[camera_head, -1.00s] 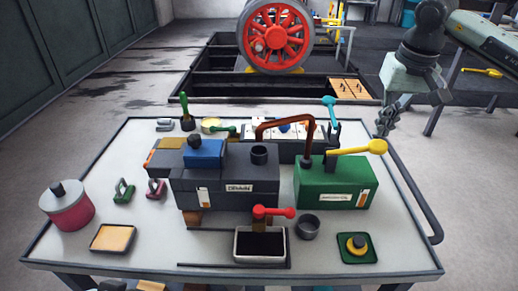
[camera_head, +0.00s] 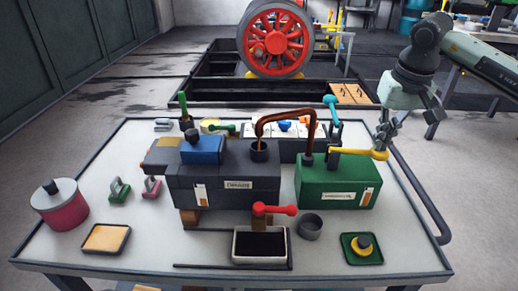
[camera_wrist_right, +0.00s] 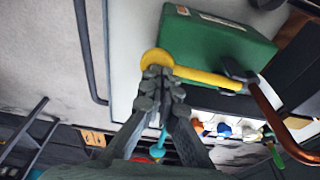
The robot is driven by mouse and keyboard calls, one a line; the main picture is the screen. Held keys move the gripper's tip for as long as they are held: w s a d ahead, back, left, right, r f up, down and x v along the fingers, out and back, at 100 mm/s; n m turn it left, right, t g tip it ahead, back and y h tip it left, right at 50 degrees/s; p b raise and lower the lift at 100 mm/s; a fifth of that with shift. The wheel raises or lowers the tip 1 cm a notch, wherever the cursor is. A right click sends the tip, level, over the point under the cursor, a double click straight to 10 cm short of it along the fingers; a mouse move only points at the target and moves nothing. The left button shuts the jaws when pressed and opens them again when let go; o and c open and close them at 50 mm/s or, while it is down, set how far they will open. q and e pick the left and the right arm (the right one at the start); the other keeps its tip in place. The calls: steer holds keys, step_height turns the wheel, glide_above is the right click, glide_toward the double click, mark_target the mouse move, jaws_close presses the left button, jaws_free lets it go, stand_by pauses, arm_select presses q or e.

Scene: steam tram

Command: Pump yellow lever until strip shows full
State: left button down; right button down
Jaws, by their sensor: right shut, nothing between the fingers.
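The yellow lever (camera_head: 360,152) sticks out to the right from the top of the green pump box (camera_head: 337,186), its round knob at the right end. It also shows in the right wrist view (camera_wrist_right: 205,77). A small white and orange strip (camera_head: 368,197) is on the box's front right; its exact level is too small to read. My right gripper (camera_head: 383,143) is shut and empty, its fingertips at the lever's knob from above. In the right wrist view the fingertips (camera_wrist_right: 160,78) overlap the knob; contact cannot be told for sure. My left gripper is out of view.
A brown pipe (camera_head: 285,113) arches from the green box to a dark cup on the grey machine (camera_head: 235,185). A teal lever (camera_head: 331,105) stands behind the yellow lever. A red lever (camera_head: 275,209) is in front. A rail (camera_head: 420,195) runs along the table's right side.

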steer(key=shift+f, duration=0.65)
steer(key=shift+w+p+v, duration=0.2)
steer(key=shift+p+v, duration=0.45)
steer(key=shift+v, duration=0.35)
steer(key=shift+w+p+v, duration=0.2)
steer(key=shift+p+v, duration=0.45)
steer(key=shift+v, duration=0.35)
steer(key=shift+w+p+v, duration=0.25)
steer(key=shift+p+v, duration=0.4)
steer(key=shift+v, duration=0.4)
steer(key=shift+r, duration=0.1)
steer(key=shift+s+b+x, duration=0.2)
steer(key=shift+b+x, duration=0.5)
steer(key=shift+x, duration=0.3)
steer(key=shift+s+b+x, duration=0.2)
steer(key=shift+b+x, duration=0.45)
steer(key=shift+x, duration=0.35)
steer(key=shift+s+b+x, duration=0.2)
steer(key=shift+b+x, duration=0.5)
steer(key=shift+x, duration=0.25)
steer(key=shift+w+p+v, duration=0.2)
steer(key=shift+p+v, duration=0.55)
steer(key=shift+v, duration=0.2)
steer(key=shift+w+p+v, duration=0.2)
steer(key=shift+p+v, duration=0.5)
steer(key=shift+v, duration=0.25)
steer(key=shift+w+p+v, duration=0.2)
steer(key=shift+p+v, duration=0.55)
steer(key=shift+v, duration=0.25)
